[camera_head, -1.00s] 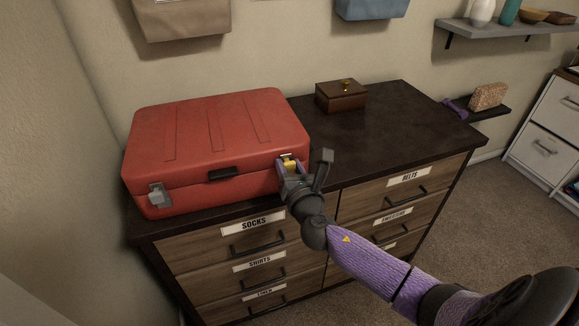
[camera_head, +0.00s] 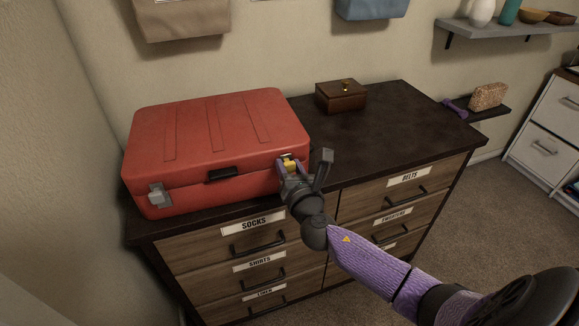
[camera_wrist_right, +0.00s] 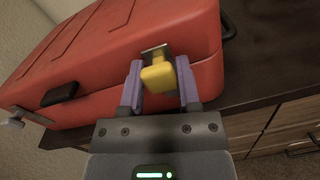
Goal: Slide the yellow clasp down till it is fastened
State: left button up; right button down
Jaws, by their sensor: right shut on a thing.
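The red suitcase (camera_head: 225,145) lies closed on the dresser top. The yellow clasp (camera_head: 289,162) is on its front face near the right end; it also shows in the right wrist view (camera_wrist_right: 158,77), below a small metal plate. My right gripper (camera_head: 288,167) is at the clasp, with its purple fingers (camera_wrist_right: 160,88) on either side of it, shut on it. The fingers hide part of the clasp, and I cannot tell whether it is fastened. My left gripper is not in view.
A grey latch (camera_head: 159,194) and a dark handle (camera_head: 222,174) are also on the suitcase front. A brown wooden box (camera_head: 341,96) stands at the back of the dresser (camera_head: 400,125). The dresser top to the right is clear.

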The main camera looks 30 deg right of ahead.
jog(key=shift+f, duration=0.1)
jog(key=shift+f+b, duration=0.4)
jog(key=shift+f, duration=0.1)
jog(key=shift+c, duration=1.5)
grip_release()
pick_arm(q)
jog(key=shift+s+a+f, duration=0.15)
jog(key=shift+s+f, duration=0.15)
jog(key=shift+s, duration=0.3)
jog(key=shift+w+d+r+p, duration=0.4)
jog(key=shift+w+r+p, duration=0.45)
jog(key=shift+p, duration=0.1)
pick_arm(e)
jog(key=v, duration=1)
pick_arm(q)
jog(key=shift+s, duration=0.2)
